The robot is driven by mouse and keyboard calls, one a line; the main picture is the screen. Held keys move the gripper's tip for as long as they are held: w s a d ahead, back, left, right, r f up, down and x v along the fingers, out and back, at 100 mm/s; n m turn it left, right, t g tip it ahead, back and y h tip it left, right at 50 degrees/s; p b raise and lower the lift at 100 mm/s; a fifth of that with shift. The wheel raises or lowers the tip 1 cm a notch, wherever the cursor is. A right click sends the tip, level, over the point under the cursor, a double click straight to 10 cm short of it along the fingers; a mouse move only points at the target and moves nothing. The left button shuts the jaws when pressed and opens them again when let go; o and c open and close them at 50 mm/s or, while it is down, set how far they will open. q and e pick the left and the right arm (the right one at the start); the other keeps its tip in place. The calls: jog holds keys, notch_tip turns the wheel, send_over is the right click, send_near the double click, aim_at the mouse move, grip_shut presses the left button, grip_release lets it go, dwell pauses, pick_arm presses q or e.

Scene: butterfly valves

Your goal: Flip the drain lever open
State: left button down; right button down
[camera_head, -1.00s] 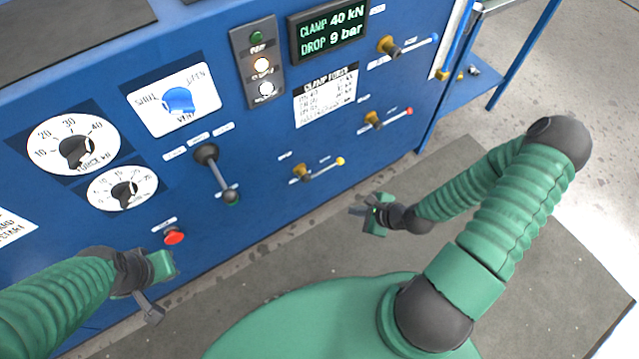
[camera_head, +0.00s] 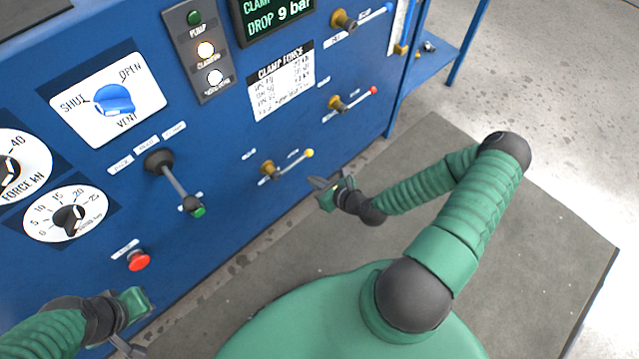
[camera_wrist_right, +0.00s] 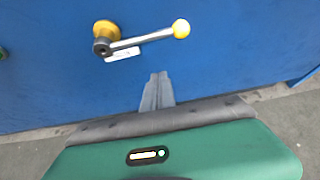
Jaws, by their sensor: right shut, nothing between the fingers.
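Three small levers with brass bodies are on the blue panel: a yellow-tipped lever (camera_head: 290,163), a red-tipped lever (camera_head: 355,99) and a blue-tipped lever (camera_head: 362,18). Their labels are too small to read, so I cannot tell which says drain. The yellow-tipped lever (camera_wrist_right: 140,38) fills the upper middle of the wrist view, its arm pointing right and slightly up. My right gripper (camera_head: 316,183) is shut and empty, just below the yellow tip and apart from it; its fingertips (camera_wrist_right: 158,76) point at the panel below the lever. My left gripper (camera_head: 128,346) is at the lower left, partly cut off.
A black lever with a green end (camera_head: 178,185), a red button (camera_head: 138,260) and a blue vent knob (camera_head: 115,99) are to the left on the panel. A display (camera_head: 275,15) reads DROP 9 bar. Grey floor mat (camera_head: 560,230) lies clear at right.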

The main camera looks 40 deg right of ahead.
aim_at(293, 165)
jog(key=w, duration=0.1)
jog(key=w+r+b, duration=0.1)
jog(key=w, duration=0.3)
jog(key=shift+a+r+b, duration=0.2)
jog(key=shift+a+b, duration=0.05)
jog(key=shift+b, duration=0.1)
jog(key=shift+w, duration=0.1)
